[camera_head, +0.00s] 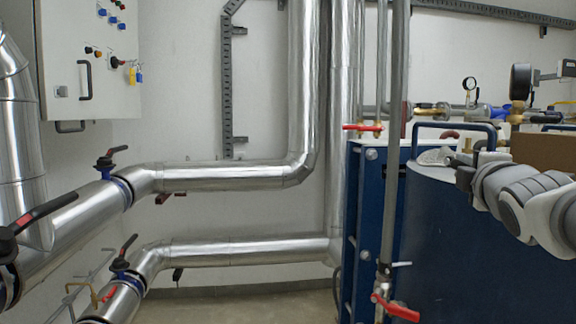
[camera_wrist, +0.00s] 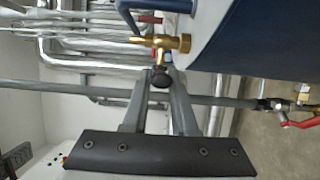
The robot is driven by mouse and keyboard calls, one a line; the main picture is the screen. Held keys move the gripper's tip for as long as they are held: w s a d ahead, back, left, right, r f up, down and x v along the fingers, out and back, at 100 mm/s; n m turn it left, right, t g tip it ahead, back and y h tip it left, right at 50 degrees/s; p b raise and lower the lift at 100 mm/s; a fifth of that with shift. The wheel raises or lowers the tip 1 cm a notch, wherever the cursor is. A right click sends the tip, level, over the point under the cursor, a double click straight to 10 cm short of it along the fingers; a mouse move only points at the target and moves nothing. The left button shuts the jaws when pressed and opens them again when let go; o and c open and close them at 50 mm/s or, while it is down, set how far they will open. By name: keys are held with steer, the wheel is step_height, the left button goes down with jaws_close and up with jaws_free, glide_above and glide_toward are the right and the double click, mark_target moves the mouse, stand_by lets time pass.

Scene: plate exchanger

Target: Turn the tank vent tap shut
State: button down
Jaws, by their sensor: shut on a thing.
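The tank vent tap is a small brass tap (camera_wrist: 172,42) with a dark round handle (camera_wrist: 160,79), at the top centre of the wrist view. It is fixed to the dark blue tank (camera_wrist: 235,35). My gripper (camera_wrist: 160,84) has its two grey fingers on either side of the dark handle and is shut on it. In the head view the blue tank (camera_head: 445,245) stands at right. My arm reaches in from the right edge, with its wrist close above the tank top. The tap is mostly hidden there.
A dark blue handle bar (camera_head: 455,126) rises over the tank. A grey vertical pipe (camera_head: 394,150) with a red-levered valve (camera_head: 395,305) runs left of the tank. Gauges and brass fittings (camera_head: 470,108) are behind. Silver pipes (camera_head: 230,178) and a control cabinet (camera_head: 90,60) are at left.

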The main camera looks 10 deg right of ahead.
steer(key=shift+s+d+f, duration=0.1)
steer(key=shift+s+d, duration=0.1)
steer(key=shift+d, duration=0.3)
steer(key=c, duration=0.7)
jaws_free()
steer(key=shift+d, duration=0.15)
steer(key=shift+w+a, duration=0.1)
steer(key=shift+a, duration=0.1)
steer(key=shift+s+a, duration=0.15)
steer(key=shift+s, duration=0.15)
steer(key=p+v, duration=0.2)
steer(key=v, duration=1.4)
steer(key=shift+s+a+p, duration=0.2)
steer(key=shift+s+p, duration=0.15)
